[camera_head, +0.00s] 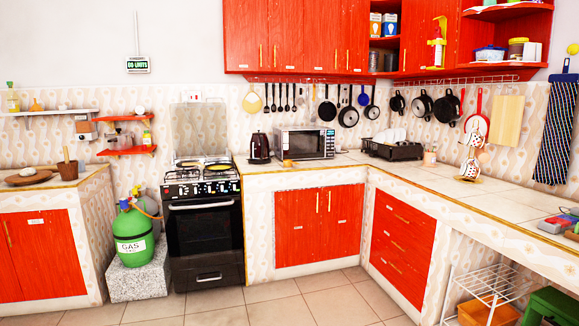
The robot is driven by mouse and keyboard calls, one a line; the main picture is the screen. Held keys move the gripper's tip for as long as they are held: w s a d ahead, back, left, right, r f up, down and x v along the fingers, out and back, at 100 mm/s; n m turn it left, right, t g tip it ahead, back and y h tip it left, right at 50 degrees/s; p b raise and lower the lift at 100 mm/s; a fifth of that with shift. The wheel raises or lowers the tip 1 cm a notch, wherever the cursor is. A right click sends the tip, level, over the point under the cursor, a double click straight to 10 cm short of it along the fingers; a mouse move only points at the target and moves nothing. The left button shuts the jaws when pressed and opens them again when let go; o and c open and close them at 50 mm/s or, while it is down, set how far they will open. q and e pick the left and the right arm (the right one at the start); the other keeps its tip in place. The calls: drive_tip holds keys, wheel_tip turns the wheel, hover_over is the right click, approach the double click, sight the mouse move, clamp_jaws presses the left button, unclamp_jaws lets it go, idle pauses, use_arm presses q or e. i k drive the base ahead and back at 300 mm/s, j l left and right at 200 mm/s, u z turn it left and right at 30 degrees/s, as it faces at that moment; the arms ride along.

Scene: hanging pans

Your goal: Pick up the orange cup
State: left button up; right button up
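I cannot make out a clear orange cup. A small orange-yellow object (288,162) lies on the counter in front of the microwave's left side; it is too small to tell what it is. A small peach-coloured container (430,157) stands on the right counter, beside the dish rack. Another small orange item (36,106) sits on the white shelf at the far left. Neither of my grippers shows in the head view.
The counter (400,170) runs along the back and right, mostly clear on the right. A microwave (304,143), black kettle (259,148), dish rack (392,150) and cup stand (469,160) stand on it. A stove (203,220) and green gas bottle (134,236) are at left. The tiled floor is open.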

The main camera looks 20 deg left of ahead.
sight(287, 163)
drive_tip(key=u, duration=1.3)
drive_tip(key=i+l+z, duration=0.25)
drive_tip(key=i, duration=0.3)
drive_tip(key=i+l+z, duration=0.1)
drive_tip(key=i+z, duration=0.35)
drive_tip(key=i, duration=1.95)
